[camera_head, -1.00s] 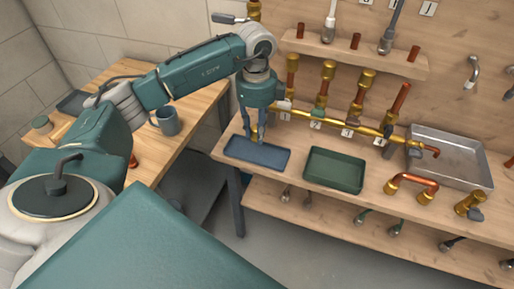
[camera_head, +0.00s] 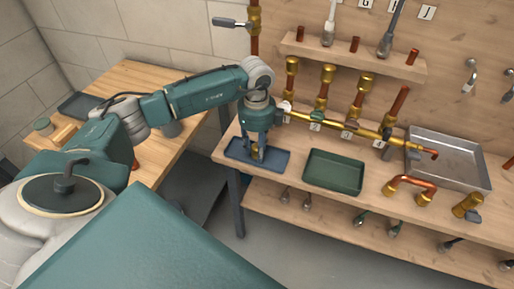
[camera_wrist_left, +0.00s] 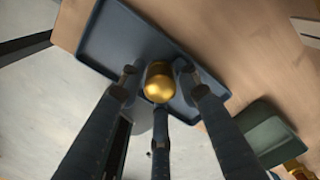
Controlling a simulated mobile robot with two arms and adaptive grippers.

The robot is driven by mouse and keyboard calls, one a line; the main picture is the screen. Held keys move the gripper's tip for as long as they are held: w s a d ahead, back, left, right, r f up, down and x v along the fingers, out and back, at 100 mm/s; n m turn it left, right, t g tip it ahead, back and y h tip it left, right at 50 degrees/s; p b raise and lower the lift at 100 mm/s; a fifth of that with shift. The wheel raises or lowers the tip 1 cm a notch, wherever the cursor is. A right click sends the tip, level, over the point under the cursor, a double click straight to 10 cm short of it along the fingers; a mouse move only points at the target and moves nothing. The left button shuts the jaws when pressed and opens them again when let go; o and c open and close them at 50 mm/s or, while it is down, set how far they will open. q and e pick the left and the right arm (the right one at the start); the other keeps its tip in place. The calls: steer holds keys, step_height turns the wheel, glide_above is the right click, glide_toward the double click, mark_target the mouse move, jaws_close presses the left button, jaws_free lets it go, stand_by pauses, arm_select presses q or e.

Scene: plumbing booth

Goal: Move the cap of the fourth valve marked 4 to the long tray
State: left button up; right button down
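A gold cap (camera_wrist_left: 159,84) is between the fingertips of my left gripper (camera_head: 258,151), which appears shut on it. The cap shows only partly in the head view (camera_head: 254,152). The fingers point down over the long blue tray (camera_head: 234,153), with the cap low over the tray's floor; whether it touches the floor cannot be told. The fourth valve's pipe (camera_head: 397,102), at the right end of the brass manifold, has a bare copper top. The other three pipes carry gold caps. My right gripper is not in view.
A green tray (camera_head: 334,186) lies just right of the blue tray, and a larger metal tray (camera_head: 470,179) further right. A copper elbow pipe (camera_head: 413,181) and a brass fitting (camera_head: 467,206) lie near the bench's front. The brass manifold (camera_head: 345,127) runs behind the trays.

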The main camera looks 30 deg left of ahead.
arm_select(q)
steer(key=shift+r, duration=0.3)
steer(key=shift+w+r, duration=0.1)
steer(key=shift+r, duration=0.25)
step_height(320, 180, up, 11)
steer(key=b, duration=0.2)
stand_by(0.3)
